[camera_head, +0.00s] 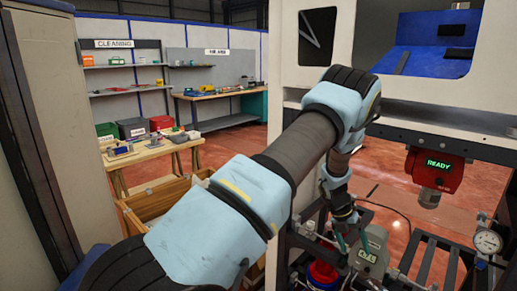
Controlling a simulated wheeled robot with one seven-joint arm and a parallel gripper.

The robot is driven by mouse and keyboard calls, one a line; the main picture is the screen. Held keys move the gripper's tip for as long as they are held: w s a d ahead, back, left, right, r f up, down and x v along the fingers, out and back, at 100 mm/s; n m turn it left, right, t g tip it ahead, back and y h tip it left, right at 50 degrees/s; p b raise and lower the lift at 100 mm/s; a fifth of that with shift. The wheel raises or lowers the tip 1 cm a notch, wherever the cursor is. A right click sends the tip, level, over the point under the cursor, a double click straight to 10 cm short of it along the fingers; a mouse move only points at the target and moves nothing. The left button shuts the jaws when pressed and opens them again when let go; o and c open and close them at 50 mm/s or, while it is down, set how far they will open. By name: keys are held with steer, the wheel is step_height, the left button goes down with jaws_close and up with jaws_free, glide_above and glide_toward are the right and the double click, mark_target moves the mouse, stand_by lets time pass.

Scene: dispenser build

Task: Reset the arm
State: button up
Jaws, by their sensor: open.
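My arm, light blue and grey, reaches from the bottom left to a bend at the upper middle, then hangs down in front of the white machine frame (284,120). My gripper (349,238) is at its lower end, small and dark, among the parts at the lower middle. It is open, and I see nothing held in it. A grey-green unit (372,252) and a red round part (322,274) are close below it. I cannot tell whether the gripper touches either one.
A red unit showing READY (434,169) hangs at the right, above a dial gauge (487,242) and dark rails. A wooden crate (150,205) stands behind my arm. A wooden table (150,152) and workbench (215,93) are farther back. Red floor (245,150) is open between them.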

steer(key=w+a+r+n+t+y, duration=0.1)
steer(key=w+a+r+n+t, duration=0.35)
steer(key=a+r+n, duration=0.5)
steer(key=w+a+r+n+t, duration=0.4)
steer(key=w+a+r+n, duration=0.2)
steer(key=a+r+n, duration=0.4)
steer(key=s+a+r+n+y, duration=0.2)
steer(key=s+a+n, duration=0.3)
steer(key=a+n, duration=0.4)
steer(key=s+a+r+n+g, duration=0.1)
steer(key=s+a+n+g, duration=0.1)
steer(key=s+a+n, duration=0.2)
steer(key=s+a+n+g+y, duration=0.1)
steer(key=s+a+n+g, duration=0.2)
steer(key=s+n, duration=0.6)
steer(key=s+a, duration=0.2)
steer(key=s, duration=0.4)
steer(key=shift+s+r+n, duration=0.25)
steer(key=shift+r+n, duration=0.1)
